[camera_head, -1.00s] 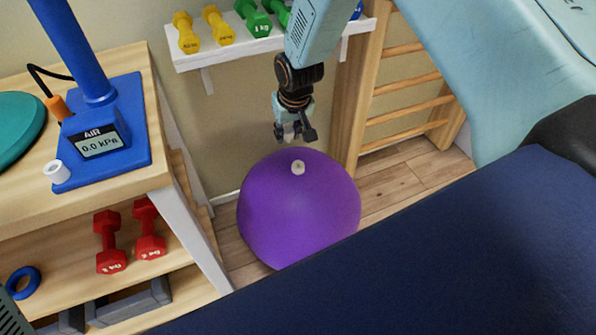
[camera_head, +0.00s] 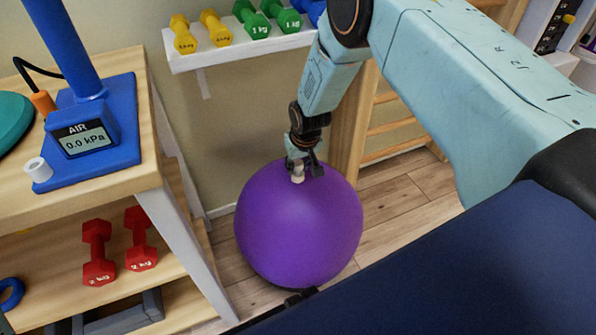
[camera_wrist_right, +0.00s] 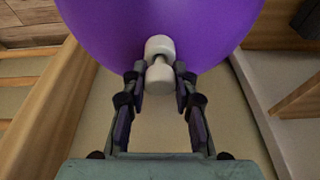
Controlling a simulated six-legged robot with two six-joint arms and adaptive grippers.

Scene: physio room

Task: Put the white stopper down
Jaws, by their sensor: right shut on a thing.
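The white stopper (camera_head: 298,176) is at the upper front of the purple ball (camera_head: 298,230), close to its top. My right gripper (camera_head: 303,170) reaches down from above and is shut on the stopper. In the right wrist view the stopper (camera_wrist_right: 159,60) sits between the two fingertips (camera_wrist_right: 159,85), its rounded head against the purple ball (camera_wrist_right: 160,20). I cannot tell whether it is still seated in the ball. My left gripper is not clearly in view.
A wooden table (camera_head: 110,190) at left holds a blue pump (camera_head: 85,135) reading 0.0 kPa and a small white hollow cylinder (camera_head: 38,170). Red dumbbells (camera_head: 98,252) stand below. A dark blue padded surface (camera_head: 470,270) fills the lower right. Wall bars (camera_head: 395,130) stand behind.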

